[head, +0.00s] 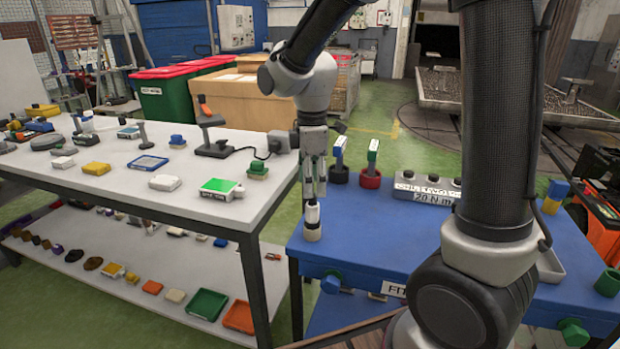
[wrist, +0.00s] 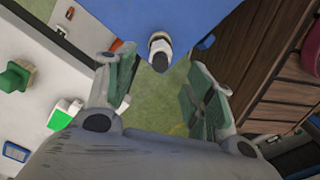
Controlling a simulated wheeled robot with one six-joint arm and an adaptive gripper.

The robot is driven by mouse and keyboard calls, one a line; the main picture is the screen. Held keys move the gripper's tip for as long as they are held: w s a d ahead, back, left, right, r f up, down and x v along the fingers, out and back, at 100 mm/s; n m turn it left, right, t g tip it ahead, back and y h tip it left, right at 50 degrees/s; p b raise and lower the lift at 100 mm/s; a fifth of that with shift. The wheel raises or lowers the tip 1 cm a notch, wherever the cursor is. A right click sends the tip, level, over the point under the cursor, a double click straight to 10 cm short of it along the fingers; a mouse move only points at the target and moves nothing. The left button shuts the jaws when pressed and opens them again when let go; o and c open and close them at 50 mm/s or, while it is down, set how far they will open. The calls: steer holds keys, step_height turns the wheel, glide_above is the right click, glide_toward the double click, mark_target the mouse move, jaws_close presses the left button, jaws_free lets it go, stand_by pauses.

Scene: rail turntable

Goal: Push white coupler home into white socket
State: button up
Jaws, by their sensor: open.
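The white coupler (head: 312,213) stands upright on a pale socket (head: 313,234) at the left corner of the blue bench. How deep it sits in the socket I cannot tell. My gripper (head: 314,192) points down just above the coupler, jaws open and empty. In the wrist view the coupler (wrist: 160,62) shows at the bench edge, ahead of and between the open fingers of my gripper (wrist: 163,68). The socket (wrist: 160,38) is partly hidden behind it there.
The blue bench (head: 370,235) holds a black and a red holder with upright tools (head: 371,178) and a grey block marked 20 N m (head: 428,190). A white table (head: 120,195) with many small parts stands at left. A gap separates them.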

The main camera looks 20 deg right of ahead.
mark_target(311, 204)
steer(key=shift+f+n, duration=0.2)
steer(key=shift+n, duration=0.1)
step_height(311, 204, down, 7)
steer(key=shift+f, duration=0.2)
jaws_close()
stand_by(0.4)
